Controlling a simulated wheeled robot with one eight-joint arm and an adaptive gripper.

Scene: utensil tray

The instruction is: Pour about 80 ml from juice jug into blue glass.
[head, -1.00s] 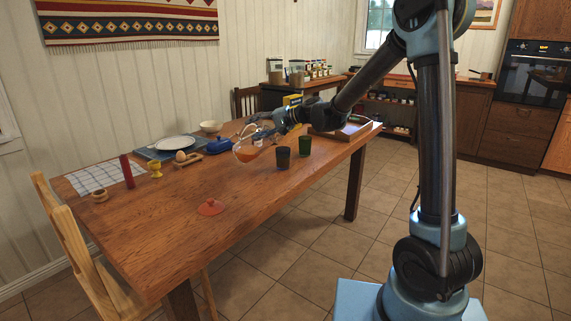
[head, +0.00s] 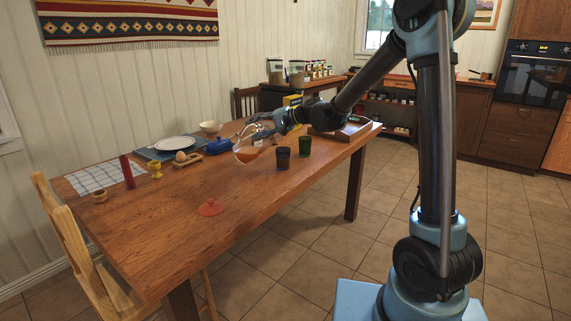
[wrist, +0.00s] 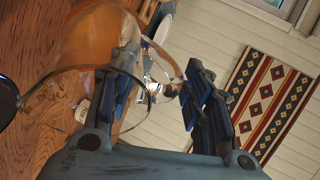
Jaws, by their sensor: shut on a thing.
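The juice jug (head: 246,156) is clear glass with orange juice low inside. It hangs tilted above the table, left of the dark bluish glass. My gripper (head: 265,131) is shut on the jug's handle side. The wrist view shows the jug (wrist: 85,40) at upper left, with juice against its wall, and the gripper fingers (wrist: 165,90) around its handle; the exact contact is partly hidden. The blue glass (head: 283,158) looks dark and stands upright on the table, apart from the jug. I see no stream of juice, and the glass's contents cannot be made out.
A green glass (head: 305,146) stands close to the right of the blue glass. An orange-red lid-like piece (head: 210,208) lies on the table (head: 165,240) nearer the front.

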